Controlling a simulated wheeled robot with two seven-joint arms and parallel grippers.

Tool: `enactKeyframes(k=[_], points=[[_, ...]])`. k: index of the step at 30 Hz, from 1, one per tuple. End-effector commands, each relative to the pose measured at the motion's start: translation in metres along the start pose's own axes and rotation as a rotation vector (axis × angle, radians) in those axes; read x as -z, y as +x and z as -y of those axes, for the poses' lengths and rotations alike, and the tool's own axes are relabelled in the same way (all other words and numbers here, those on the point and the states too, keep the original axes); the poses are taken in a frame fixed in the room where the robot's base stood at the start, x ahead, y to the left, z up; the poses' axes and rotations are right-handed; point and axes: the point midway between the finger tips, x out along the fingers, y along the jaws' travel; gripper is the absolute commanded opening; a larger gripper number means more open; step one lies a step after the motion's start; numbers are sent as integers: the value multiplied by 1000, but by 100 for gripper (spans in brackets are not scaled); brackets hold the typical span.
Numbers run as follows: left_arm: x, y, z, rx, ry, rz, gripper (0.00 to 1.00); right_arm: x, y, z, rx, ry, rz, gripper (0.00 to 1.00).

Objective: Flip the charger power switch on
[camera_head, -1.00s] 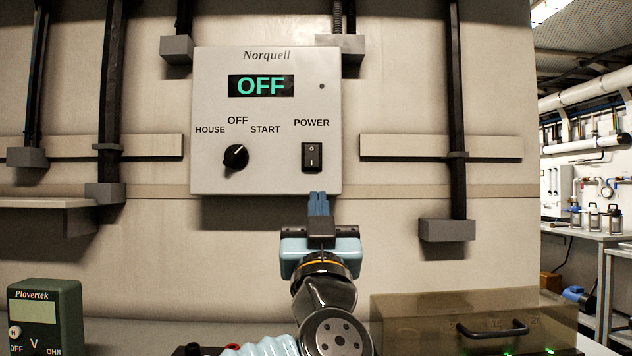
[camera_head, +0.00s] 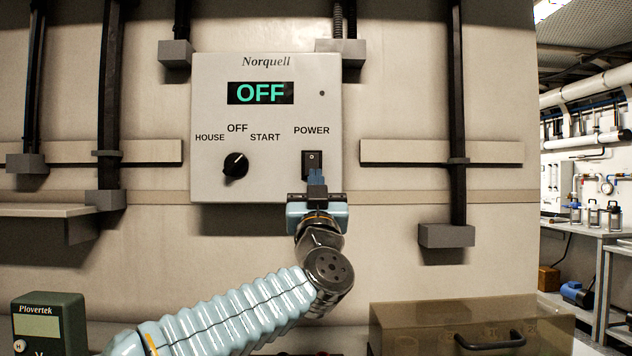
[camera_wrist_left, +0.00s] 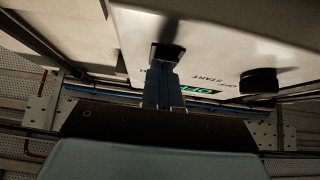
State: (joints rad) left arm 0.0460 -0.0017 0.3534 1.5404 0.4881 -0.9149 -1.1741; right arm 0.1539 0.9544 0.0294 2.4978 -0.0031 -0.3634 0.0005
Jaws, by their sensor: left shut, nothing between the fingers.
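The Norquell charger (camera_head: 215,110) is a pale box on the wall, and its display (camera_head: 260,93) reads OFF. The black power switch (camera_head: 312,157) sits under the POWER label; its upper part shows and its lower part is hidden behind my fingers. My left gripper (camera_head: 316,176) is shut and empty, its blue fingertips at the lower part of the switch. In the left wrist view the fingertips (camera_wrist_left: 163,72) reach the dark switch (camera_wrist_left: 168,52); I cannot tell whether they touch it. My right gripper is not in view.
A round black knob (camera_head: 236,164) is left of the switch; it also shows in the left wrist view (camera_wrist_left: 258,82). A Plovertek meter (camera_head: 48,322) stands at lower left. A brownish case (camera_head: 400,325) with a handle is at lower right.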

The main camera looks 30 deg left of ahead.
Motion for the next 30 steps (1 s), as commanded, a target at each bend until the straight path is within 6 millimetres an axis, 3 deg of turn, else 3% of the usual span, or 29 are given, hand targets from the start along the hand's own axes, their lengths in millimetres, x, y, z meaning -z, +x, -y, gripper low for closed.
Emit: enactKeyframes(k=[19,23,30], points=[[-8,1,0,-1,-1,-4,0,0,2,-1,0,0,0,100],[-8,-16,0,-2,-1,-6,0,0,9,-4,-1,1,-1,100],[-10,-70,0,-2,-1,-6,0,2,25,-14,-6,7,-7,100]])
